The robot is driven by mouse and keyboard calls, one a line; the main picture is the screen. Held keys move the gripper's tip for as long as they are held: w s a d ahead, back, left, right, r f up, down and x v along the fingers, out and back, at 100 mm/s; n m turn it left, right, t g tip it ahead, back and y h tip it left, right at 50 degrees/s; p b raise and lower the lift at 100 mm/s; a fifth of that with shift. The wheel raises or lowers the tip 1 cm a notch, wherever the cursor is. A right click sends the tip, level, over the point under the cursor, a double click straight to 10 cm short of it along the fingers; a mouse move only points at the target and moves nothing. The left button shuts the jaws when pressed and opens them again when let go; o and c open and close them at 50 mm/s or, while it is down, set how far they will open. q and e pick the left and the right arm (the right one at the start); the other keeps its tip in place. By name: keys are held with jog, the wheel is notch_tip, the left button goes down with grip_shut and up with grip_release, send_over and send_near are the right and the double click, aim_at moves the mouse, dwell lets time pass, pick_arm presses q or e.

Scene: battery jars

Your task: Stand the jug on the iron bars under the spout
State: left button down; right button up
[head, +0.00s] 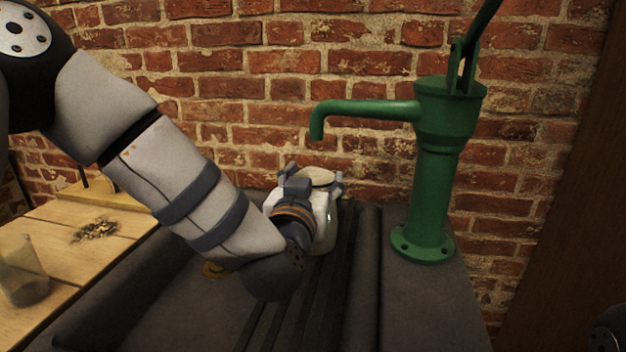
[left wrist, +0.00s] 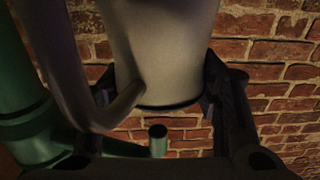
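The pale jug (head: 325,232) is upright at the iron bars (head: 338,292), in front of the brick wall. Its rim is below the green spout (head: 317,130), with a clear gap between. My left gripper (head: 312,182) is closed around the jug, a finger on each side. In the left wrist view the jug (left wrist: 165,50) appears upside down between the fingers (left wrist: 160,90), its handle towards the camera. The spout's end (left wrist: 158,140) shows beyond the rim. My arm hides part of the jug and bars; I cannot tell whether its base touches them. My right gripper is out of view.
The green pump (head: 432,190) stands on the dark stone ledge (head: 415,310) to the right. A wooden table (head: 50,275) at the left holds a clear glass jar (head: 22,270) and a small pile of bits (head: 95,231). The brick wall (head: 285,60) closes off the back.

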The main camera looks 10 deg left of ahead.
pick_arm(q)
jog(key=c, duration=0.6)
grip_release()
jog(key=shift+w+d+r, duration=0.1)
jog(key=shift+d, duration=0.05)
jog(key=shift+o, duration=0.2)
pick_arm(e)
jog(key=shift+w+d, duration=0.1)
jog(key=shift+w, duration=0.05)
pick_arm(q)
jog(key=shift+s+r, duration=0.1)
jog(key=shift+s, duration=0.25)
jog(key=s+p, duration=0.1)
jog(key=s, duration=1)
jog(key=shift+s, duration=0.2)
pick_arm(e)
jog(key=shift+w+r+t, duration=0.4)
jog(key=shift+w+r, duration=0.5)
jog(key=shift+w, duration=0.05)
